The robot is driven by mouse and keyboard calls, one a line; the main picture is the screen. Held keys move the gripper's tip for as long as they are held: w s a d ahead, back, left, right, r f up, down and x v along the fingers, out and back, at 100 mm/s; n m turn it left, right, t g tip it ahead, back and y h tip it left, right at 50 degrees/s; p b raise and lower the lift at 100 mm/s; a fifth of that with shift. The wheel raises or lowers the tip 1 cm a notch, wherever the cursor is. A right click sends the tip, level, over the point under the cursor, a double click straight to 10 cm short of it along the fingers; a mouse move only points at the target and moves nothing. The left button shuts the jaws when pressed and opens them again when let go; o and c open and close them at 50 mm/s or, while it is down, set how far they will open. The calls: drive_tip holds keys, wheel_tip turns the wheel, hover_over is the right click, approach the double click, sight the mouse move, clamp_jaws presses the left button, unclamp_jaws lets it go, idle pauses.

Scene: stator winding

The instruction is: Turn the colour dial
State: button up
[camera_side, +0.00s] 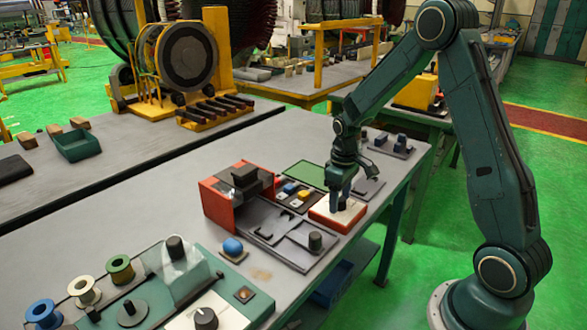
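My gripper (340,204) points down at a red box with a pale top (323,212) near the right end of the bench. Its fingertips are at or just above the box top. They hide what lies under them, and I cannot tell whether they touch it. The gap between the fingers does not show clearly. A dark round dial (131,312) sits on the green panel at the lower left, beside blue (43,313), cream (84,290) and green (120,268) spools. A black knob (205,318) stands on a white plate right of it. Neither is marked clearly as the colour dial.
A dark fixture plate (270,232) with a black knob lies left of the red box. A red-and-black block (217,203) stands behind it. A blue button (232,246) is in front. Small dark parts (390,143) lie at the right end. The rear bench (140,148) has free room.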

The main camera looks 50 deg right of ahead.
sight(340, 199)
drive_tip(key=shift+r, duration=0.1)
wheel_tip(340, 199, up, 14)
drive_tip(key=shift+f, duration=0.2)
idle(0.7)
idle(0.3)
drive_tip(key=s+a+r+t, duration=0.3)
drive_tip(key=s+a+r, duration=0.5)
drive_tip(key=s+a, duration=0.15)
drive_tip(key=s+a+t, duration=0.2)
drive_tip(key=s+a, duration=0.3)
drive_tip(key=s, duration=0.6)
drive_tip(key=shift+a+m+t, duration=0.3)
drive_tip(key=shift+a+m, duration=0.05)
drive_tip(key=shift+m, duration=0.05)
